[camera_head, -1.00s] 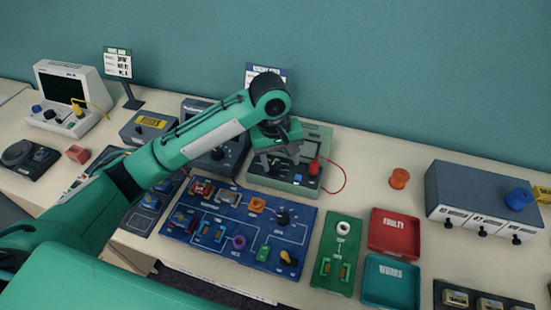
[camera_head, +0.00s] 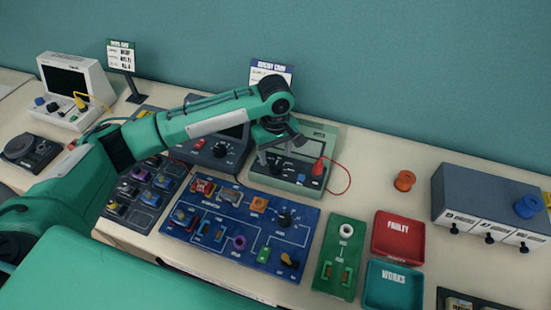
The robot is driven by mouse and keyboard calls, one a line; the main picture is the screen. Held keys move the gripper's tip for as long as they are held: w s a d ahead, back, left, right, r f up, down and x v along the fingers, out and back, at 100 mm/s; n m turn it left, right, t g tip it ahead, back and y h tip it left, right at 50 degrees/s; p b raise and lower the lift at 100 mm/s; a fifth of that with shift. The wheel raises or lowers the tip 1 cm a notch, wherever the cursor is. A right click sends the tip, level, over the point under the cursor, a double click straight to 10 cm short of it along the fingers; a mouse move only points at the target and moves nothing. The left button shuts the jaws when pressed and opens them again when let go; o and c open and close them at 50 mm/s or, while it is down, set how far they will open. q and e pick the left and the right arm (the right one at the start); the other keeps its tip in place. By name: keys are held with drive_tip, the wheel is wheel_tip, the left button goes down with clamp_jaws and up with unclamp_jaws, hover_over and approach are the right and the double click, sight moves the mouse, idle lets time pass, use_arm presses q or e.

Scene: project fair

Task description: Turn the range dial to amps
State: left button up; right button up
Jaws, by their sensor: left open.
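The green meter (camera_head: 318,138) stands at the back of the table, with a screen, a blue button (camera_head: 301,177) and a red plug (camera_head: 319,167) on its face. My left gripper (camera_head: 281,151) is open over the left part of this meter, fingers pointing down. It covers part of the screen and panel. I cannot make out the range dial or its setting; a dark shape by the fingers may be it. Whether the fingers touch the meter I cannot tell. My right gripper is out of view.
A blue circuit board (camera_head: 215,240) with knobs and parts lies in front of the meter. A dark grey instrument (camera_head: 221,148) stands left of it, under my forearm. A red lead (camera_head: 349,180) loops at the right. A red tray (camera_head: 398,237) and a teal tray (camera_head: 393,286) lie right.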

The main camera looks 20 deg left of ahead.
sight(275, 165)
use_arm(q)
drive_tip(key=shift+f, duration=1.95)
drive_tip(key=c, duration=1)
drive_tip(key=shift+p, duration=0.35)
